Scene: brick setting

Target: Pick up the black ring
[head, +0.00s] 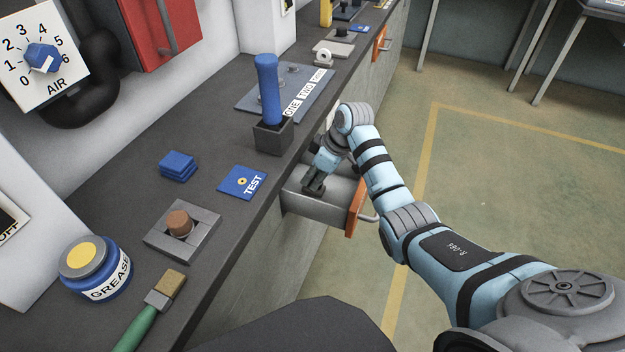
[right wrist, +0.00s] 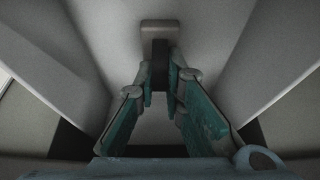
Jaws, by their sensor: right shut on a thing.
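My right gripper (head: 314,186) reaches down into an open drawer (head: 335,218) below the bench edge. In the right wrist view the two fingers (right wrist: 162,82) are close together, shut on a narrow dark thing (right wrist: 160,55) that fits the black ring. Its round shape cannot be made out, as the fingers hide most of it. Grey drawer walls rise on both sides of the fingers. My left gripper is not in view.
The drawer has an orange front (head: 355,207) with a handle. Open floor lies to the right.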

